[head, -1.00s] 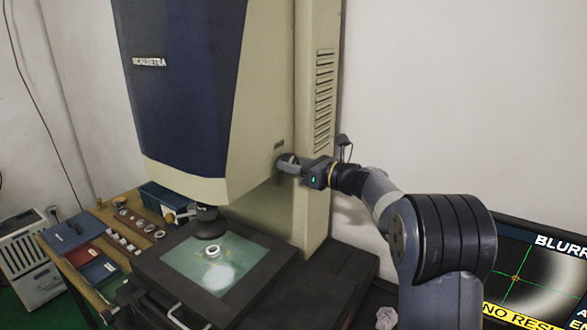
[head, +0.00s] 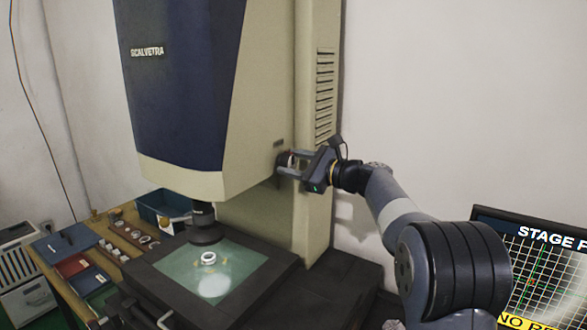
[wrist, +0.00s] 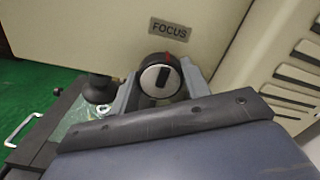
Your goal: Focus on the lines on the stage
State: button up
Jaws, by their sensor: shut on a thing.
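The focus knob (wrist: 160,78) is a round black dial with a silver face and a red mark, below a FOCUS label (wrist: 170,28) on the machine's side. My gripper (head: 287,164) has its fingers on either side of the knob and is shut on it. The stage (head: 180,278) has a pale green glass plate under the dark lens (head: 205,230). A pale ring (head: 208,257) lies on the glass, with a bright light patch near it. The monitor (head: 545,270) shows white grid lines, a coloured cross and a partly cut-off "STAGE F" heading.
The tall machine column (head: 315,120) stands beside my arm. The monitor's yellow strip is cut off by the frame.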

dwell(0.4)
jog(key=o, duration=1)
